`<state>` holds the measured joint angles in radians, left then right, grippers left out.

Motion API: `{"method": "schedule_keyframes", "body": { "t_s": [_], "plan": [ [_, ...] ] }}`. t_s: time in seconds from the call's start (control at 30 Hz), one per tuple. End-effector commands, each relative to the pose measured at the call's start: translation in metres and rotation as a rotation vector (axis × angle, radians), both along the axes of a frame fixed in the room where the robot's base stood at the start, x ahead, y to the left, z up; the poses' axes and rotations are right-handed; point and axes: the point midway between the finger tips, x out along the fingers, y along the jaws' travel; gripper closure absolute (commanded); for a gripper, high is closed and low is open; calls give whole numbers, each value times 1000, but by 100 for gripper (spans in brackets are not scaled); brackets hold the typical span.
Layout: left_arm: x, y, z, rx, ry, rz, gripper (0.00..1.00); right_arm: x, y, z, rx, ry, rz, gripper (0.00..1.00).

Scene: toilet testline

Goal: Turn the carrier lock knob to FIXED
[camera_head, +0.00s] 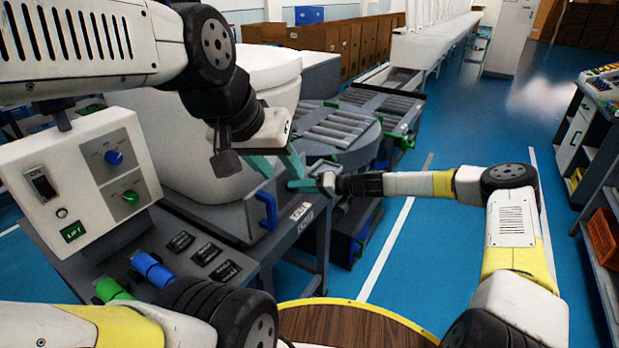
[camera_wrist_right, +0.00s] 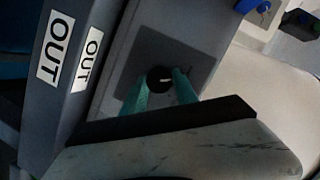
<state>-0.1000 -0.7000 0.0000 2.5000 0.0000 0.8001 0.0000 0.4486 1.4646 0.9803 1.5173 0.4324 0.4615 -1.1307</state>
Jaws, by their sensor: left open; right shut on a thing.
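A dark round knob (camera_wrist_right: 155,80) with a pale mark sits on a square grey plate (camera_wrist_right: 190,50) in the right wrist view. I take it as the carrier lock knob; no FIXED lettering is readable. My right gripper (camera_wrist_right: 160,82) is shut on it, one teal finger on each side. In the head view my right gripper (camera_head: 302,184) reaches in from the right at the dark frame beside the white toilet, and the knob is hidden there. My left gripper (camera_head: 277,166) is open with teal fingers, just left of and above the right one, in front of the toilet.
A control box (camera_head: 80,170) with blue and green knobs stands at left. A blue handle (camera_head: 266,210) and an OUT label (camera_head: 300,211) are on the frame near my right gripper. A roller conveyor (camera_head: 345,125) lies behind. Blue floor (camera_head: 450,240) is open to the right.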

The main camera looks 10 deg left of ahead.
Motion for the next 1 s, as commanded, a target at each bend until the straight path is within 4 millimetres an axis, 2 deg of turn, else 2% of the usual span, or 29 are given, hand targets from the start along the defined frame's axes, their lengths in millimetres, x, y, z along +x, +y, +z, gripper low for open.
{"method": "schedule_keyframes", "body": {
  "t_s": [1.0],
  "plan": [
    [0,0,0,0,0,0,59,2,-1,-8,320,881,-1,100]
  ]
}}
